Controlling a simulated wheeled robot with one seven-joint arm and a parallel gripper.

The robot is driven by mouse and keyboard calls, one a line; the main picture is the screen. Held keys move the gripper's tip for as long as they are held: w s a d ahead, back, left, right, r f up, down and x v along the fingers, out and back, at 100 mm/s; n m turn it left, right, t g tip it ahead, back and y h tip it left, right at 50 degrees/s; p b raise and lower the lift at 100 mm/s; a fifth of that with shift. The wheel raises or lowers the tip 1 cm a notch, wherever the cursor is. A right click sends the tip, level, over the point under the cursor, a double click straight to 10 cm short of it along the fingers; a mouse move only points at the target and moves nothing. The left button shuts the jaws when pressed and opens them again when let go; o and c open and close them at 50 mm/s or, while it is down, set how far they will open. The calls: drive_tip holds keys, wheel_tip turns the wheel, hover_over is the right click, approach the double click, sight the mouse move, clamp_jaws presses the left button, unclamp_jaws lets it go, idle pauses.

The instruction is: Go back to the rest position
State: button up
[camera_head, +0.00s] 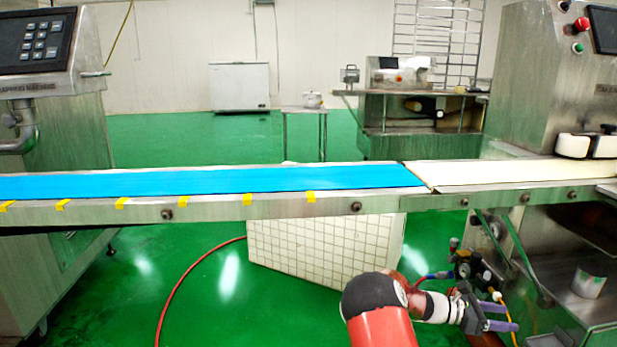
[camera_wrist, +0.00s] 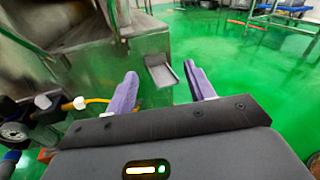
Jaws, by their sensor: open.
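My gripper (camera_head: 502,317) is at the lower right in the head view, below the level of the conveyor and in front of the machine on the right. Its two purple fingers point to the right. In the wrist view my gripper (camera_wrist: 163,88) is open, with a clear gap between the fingers and nothing held.
A conveyor with a blue belt (camera_head: 230,181) and a white belt (camera_head: 500,172) crosses the head view above my gripper. The steel machine (camera_head: 535,85) stands close at the right. A white tiled block (camera_head: 320,250) is under the conveyor. A red hose (camera_head: 190,278) lies on the floor.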

drive_tip(key=s+a+r+m+t+y+p, duration=0.2)
drive_tip(key=s+a+r+m+t+y, duration=0.1)
drive_tip(key=s+a+r+m+y, duration=0.2)
drive_tip(key=s+a+r+m+t+y+p, duration=0.3)
drive_tip(key=s+a+r+m+y, duration=0.3)
drive_tip(key=a, duration=1.1)
drive_tip(key=s+a+r+m+t+y+p, duration=0.2)
drive_tip(key=s+a+r+m+y, duration=0.3)
drive_tip(key=s+a+r, duration=0.6)
drive_tip(key=s+r+t+y, duration=0.1)
drive_tip(key=s, duration=0.5)
drive_tip(key=shift+a+m+t, duration=0.2)
drive_tip(key=shift+m+t, duration=0.1)
drive_tip(key=shift+m, duration=0.1)
drive_tip(key=shift+s, duration=0.1)
drive_tip(key=shift+c, duration=0.3)
